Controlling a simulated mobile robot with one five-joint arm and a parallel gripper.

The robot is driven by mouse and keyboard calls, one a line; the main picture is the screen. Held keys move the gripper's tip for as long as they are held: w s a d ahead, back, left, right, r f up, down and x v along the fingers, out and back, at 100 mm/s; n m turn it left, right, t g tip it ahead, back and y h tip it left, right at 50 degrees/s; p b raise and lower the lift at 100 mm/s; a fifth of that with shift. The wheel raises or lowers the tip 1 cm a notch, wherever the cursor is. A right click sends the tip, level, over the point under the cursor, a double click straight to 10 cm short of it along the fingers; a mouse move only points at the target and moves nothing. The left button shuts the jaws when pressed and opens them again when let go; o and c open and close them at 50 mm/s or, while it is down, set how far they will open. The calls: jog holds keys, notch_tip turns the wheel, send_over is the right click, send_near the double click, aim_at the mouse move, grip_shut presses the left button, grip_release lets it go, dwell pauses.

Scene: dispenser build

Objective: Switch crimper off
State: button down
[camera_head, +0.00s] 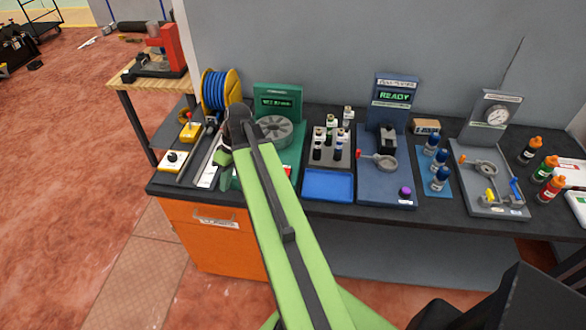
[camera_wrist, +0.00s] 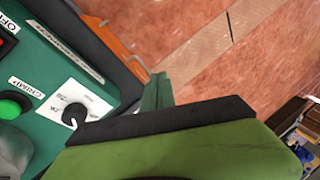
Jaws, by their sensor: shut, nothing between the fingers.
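The crimper appears to be the green machine (camera_head: 278,98) left of centre on the bench, with a lit display and a round grey part in front. Below are a green button (camera_wrist: 12,105) by a label that seems to read CRIMP and a black knob (camera_wrist: 73,114) on a white dial plate. My gripper (camera_wrist: 157,92) is shut and empty beside the panel's edge. In the head view, my arm hides the crimper's front left.
A blue cable spool (camera_head: 221,92) and a yellow-based switch box (camera_head: 172,161) stand to the left. A bottle rack (camera_head: 338,160), a blue tray (camera_head: 328,187) and a blue READY machine (camera_head: 392,90) stand to the right. An orange drawer (camera_head: 215,240) is below.

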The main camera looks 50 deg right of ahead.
jog(key=s+d+r+n+t+y, duration=0.1)
jog(key=s+d+r+t, duration=0.1)
jog(key=s+d, duration=0.5)
jog(key=s+d+r+n+t+p, duration=0.1)
jog(key=s+d+r+t, duration=0.15)
jog(key=d, duration=0.85)
jog(key=s+d+r+n+t+y, duration=0.1)
jog(key=s+d+r+t, duration=0.15)
jog(key=s+d, duration=0.5)
jog(key=shift+g, duration=0.5)
jog(key=b+x, duration=0.2)
jog(key=x, duration=0.1)
jog(key=d+b+x, duration=0.1)
jog(key=b+x, duration=0.2)
jog(key=x, duration=0.1)
jog(key=w+b+x, duration=0.1)
jog(key=b+x, duration=0.1)
jog(key=x, duration=0.2)
jog(key=shift+d+b, duration=0.15)
jog(key=shift+b, duration=0.25)
notch_tip(320, 180, down, 2)
jog(key=shift+f+b, duration=0.2)
jog(key=shift+b, duration=0.95)
jog(key=shift+s+a+f+b, duration=0.15)
jog(key=shift+a+f+b, duration=0.1)
jog(key=shift+f+b, duration=0.15)
